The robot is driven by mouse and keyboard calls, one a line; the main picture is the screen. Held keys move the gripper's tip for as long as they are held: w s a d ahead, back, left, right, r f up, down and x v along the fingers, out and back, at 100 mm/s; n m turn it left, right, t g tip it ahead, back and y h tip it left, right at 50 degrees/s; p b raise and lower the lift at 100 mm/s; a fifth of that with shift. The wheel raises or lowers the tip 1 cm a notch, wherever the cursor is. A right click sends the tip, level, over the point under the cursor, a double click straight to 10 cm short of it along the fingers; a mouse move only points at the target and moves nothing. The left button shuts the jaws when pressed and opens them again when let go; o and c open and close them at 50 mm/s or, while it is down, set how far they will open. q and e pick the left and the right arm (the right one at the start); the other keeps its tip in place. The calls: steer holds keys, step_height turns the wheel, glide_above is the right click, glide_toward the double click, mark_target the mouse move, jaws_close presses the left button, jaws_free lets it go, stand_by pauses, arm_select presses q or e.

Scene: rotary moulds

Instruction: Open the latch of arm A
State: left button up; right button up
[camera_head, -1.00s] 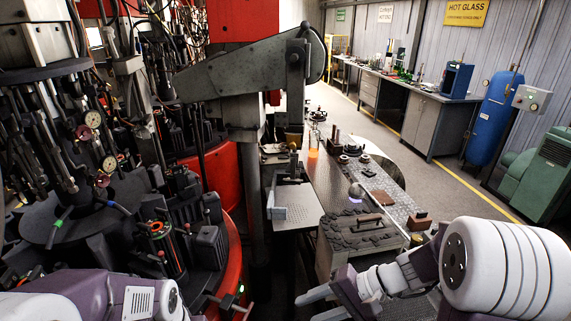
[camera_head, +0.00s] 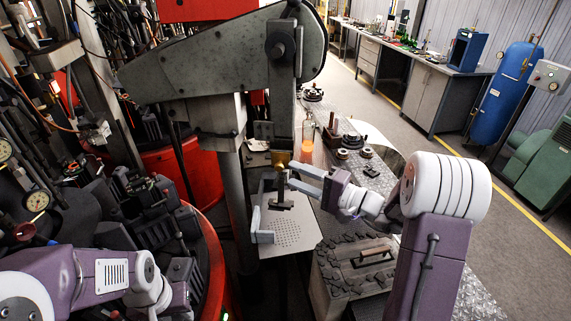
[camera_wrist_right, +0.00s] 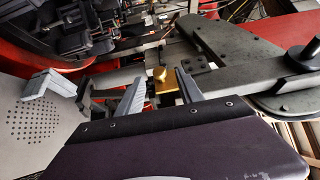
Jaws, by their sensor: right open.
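A small brass block with a round knob (camera_wrist_right: 163,78), which looks like the latch, sits beside the big grey machine arm (camera_wrist_right: 225,55). In the head view the brass part (camera_head: 281,159) shows low on the post under the grey arm (camera_head: 220,65). My right gripper (camera_head: 291,176) is open right in front of the brass part. In the right wrist view its two grey fingers (camera_wrist_right: 158,88) stand apart on either side of the brass block, and no contact can be made out.
A perforated plate (camera_head: 290,238) with a pale bracket (camera_head: 258,228) lies below my right gripper. A dark block with a handle (camera_head: 350,270) stands in front. The red-rimmed machine (camera_head: 215,255) crowds the left. The floor (camera_head: 500,215) at right is clear.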

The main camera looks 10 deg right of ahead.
mark_target(282, 169)
steer(key=p+x, duration=0.1)
steer(key=x, duration=0.3)
steer(key=shift+w+d, duration=0.1)
steer(key=shift+w+f, duration=0.1)
jaws_close()
